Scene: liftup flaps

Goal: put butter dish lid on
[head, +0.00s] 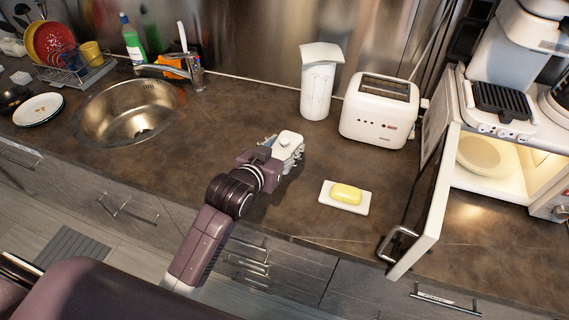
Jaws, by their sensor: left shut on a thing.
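The butter dish base is a white rectangular plate (328,203) on the dark counter, with a yellow block of butter (347,194) on it. The white butter dish lid (291,139) has a small knob on top. My left gripper (279,153) is shut on the lid, to the left of and behind the butter plate. The lid and the plate are apart. The gripper's fingers are partly hidden by the wrist and lid. My right gripper is not in the view.
A white toaster (378,110) and a white canister (318,90) stand behind the lid. A sink (130,112) lies at the left. Counter between lid and plate is clear.

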